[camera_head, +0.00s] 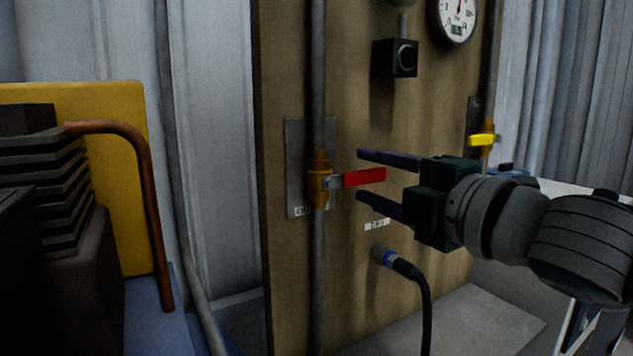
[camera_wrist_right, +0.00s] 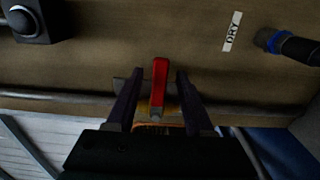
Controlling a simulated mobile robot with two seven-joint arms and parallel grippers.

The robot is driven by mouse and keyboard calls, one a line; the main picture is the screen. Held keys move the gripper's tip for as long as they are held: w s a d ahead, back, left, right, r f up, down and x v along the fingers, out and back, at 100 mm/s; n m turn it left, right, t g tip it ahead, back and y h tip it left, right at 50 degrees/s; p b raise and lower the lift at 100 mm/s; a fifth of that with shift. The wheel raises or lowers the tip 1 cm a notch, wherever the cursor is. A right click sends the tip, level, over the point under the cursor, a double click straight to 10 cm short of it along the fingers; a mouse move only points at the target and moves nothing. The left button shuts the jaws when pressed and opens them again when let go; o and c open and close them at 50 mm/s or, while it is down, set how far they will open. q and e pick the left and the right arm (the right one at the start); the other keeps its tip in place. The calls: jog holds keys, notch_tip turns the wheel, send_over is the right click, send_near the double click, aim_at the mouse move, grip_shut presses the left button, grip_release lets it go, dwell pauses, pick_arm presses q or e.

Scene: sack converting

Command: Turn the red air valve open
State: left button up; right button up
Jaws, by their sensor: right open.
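The red valve handle (camera_head: 364,177) sticks out to the right from a brass valve body (camera_head: 320,182) on a vertical grey pipe (camera_head: 318,260). The handle lies across the pipe, roughly level. My right gripper (camera_head: 359,175) comes in from the right, open, with one finger above and one below the handle's height. In the right wrist view the red handle (camera_wrist_right: 160,80) shows between the two spread fingers (camera_wrist_right: 155,88), with a gap on each side. Whether the fingers reach around the handle in depth is hard to tell. My left gripper is not in view.
A yellow-handled valve (camera_head: 482,139) is on a second pipe to the right. A black box (camera_head: 394,58) and a gauge (camera_head: 457,15) are above on the wooden board (camera_head: 285,60). A black cable with a blue-ringed plug (camera_head: 390,259) hangs below my gripper. Dark machinery (camera_head: 45,190) stands left.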

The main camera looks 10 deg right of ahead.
jog(key=shift+w+a, duration=0.2)
jog(key=shift+w, duration=0.4)
grip_shut()
dwell(1.1)
